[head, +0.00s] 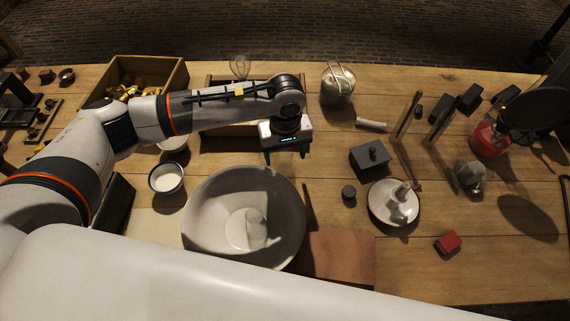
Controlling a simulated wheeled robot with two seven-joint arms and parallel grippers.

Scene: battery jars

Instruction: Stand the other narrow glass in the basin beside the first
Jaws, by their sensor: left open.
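The large pale basin (203,205) stands at the front of the table, left of centre. A pale, rounded piece (246,230) shows inside it, low down; I cannot tell clearly if it is a glass. A clear glass (240,65) shows at the back by the wooden tray, its lower part hidden behind my left arm. My left gripper (287,156) points down just behind the basin's back rim, its fingers apart with nothing seen between them. My right gripper is not in view.
The wooden tray (228,144) lies under my left arm. A small bowl of white stuff (166,178) stands left of the basin, a brown board (340,255) right of it. A metal jar (338,85), a dark box (370,159) and a white dish (388,214) stand farther right.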

